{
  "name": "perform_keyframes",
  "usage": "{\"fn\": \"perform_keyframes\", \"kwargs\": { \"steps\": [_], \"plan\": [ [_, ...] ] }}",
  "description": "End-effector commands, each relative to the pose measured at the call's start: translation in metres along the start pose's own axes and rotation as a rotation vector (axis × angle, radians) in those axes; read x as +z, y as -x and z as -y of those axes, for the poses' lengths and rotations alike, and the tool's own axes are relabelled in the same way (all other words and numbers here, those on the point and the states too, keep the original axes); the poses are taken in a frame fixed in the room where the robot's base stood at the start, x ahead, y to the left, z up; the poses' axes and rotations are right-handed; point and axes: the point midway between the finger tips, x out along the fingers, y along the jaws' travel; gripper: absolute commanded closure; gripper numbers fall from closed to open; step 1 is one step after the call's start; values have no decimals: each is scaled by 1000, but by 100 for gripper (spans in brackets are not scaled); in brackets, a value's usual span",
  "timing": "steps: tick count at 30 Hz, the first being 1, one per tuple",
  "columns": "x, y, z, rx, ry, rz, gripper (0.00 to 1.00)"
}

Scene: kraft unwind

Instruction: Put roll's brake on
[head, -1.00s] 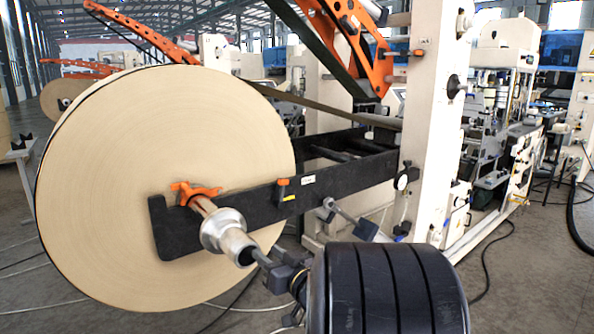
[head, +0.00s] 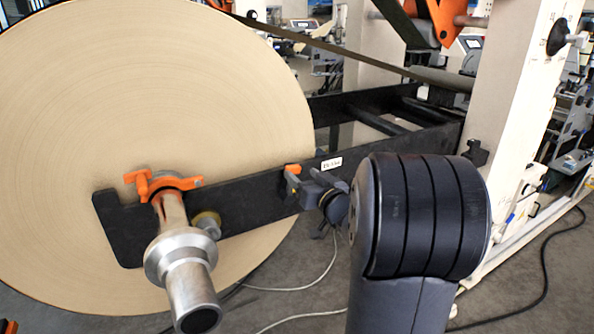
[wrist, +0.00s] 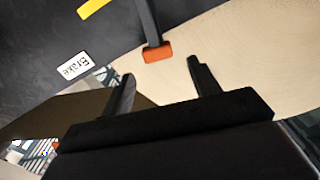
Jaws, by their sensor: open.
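The big kraft roll (head: 170,90) hangs on a metal shaft (head: 187,280) held by a black support arm (head: 245,210). A small lever with an orange end (head: 291,168) is on that arm, beside a white label (head: 332,163). In the wrist view the label (wrist: 76,67) reads "Brake" and appears upside down; the lever's orange end (wrist: 158,54) and dark stem show next to it. My gripper (head: 308,180) is at the lever. In the wrist view my gripper (wrist: 160,72) is open, its fingertips apart with the orange end just beyond the gap between them.
An orange clamp (head: 163,184) sits over the shaft, which juts toward me. A white machine column (head: 520,90) stands at right. Cables (head: 300,288) lie on the floor. A paper web (head: 330,50) runs above the arm.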

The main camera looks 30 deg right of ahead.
Motion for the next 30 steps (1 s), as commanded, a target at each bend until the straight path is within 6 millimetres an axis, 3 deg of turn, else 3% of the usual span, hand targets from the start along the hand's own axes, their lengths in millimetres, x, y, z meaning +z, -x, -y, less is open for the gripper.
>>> {"fn": "perform_keyframes", "kwargs": {
  "steps": [7, 19, 30],
  "plan": [
    [1, -35, 0, -1, 0, 3, 42],
    [2, -42, 0, 1, -1, 3, 43],
    [2, -42, 0, 0, -1, 3, 73]
  ]
}}
